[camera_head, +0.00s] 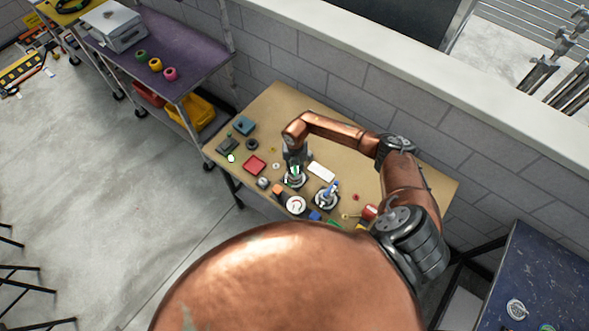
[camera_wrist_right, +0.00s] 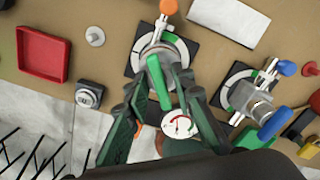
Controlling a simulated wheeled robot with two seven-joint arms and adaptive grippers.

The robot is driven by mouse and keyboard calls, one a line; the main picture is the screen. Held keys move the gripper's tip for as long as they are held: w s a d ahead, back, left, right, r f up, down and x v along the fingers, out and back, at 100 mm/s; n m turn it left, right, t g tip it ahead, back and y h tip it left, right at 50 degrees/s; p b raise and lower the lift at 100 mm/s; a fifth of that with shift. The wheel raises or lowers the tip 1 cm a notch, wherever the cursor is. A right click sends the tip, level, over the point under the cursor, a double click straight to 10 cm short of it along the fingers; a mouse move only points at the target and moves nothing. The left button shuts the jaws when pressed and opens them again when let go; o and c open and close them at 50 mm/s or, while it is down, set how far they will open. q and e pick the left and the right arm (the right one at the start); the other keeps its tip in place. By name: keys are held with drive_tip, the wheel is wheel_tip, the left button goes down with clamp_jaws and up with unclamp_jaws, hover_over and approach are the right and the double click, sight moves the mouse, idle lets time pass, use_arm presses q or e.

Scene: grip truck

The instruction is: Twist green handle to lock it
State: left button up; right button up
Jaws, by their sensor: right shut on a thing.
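The green handle (camera_wrist_right: 159,82) belongs to a grey metal valve on a dark square base (camera_wrist_right: 134,66), in the right wrist view. The handle points down the picture, toward my wrist. My right gripper (camera_wrist_right: 160,88) has its fingers on both sides of the handle, shut on it. In the head view my right gripper (camera_head: 294,164) is over this valve on the tan workbench (camera_head: 268,108), and mostly hides the handle. My left gripper is in neither view.
A second valve with a blue handle (camera_wrist_right: 274,125) stands close to the right. A round gauge (camera_wrist_right: 180,124) is just below the green handle. A red tray (camera_wrist_right: 42,56) and a small dark device (camera_wrist_right: 90,93) lie to the left. A white plate (camera_wrist_right: 229,20) lies behind.

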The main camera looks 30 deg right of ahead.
sight(295, 169)
drive_tip(key=m+p, duration=0.2)
drive_tip(key=m, duration=0.3)
drive_tip(key=shift+s+p, duration=0.1)
drive_tip(key=shift+p, duration=0.3)
drive_tip(key=m+p, duration=0.2)
drive_tip(key=m, duration=0.2)
drive_tip(key=shift+r+p, duration=0.1)
drive_tip(key=shift+p, duration=0.3)
drive_tip(key=shift+m, duration=0.4)
drive_tip(key=o, duration=0.8)
drive_tip(key=shift+r+p, duration=0.9)
drive_tip(key=shift+r, duration=2.75)
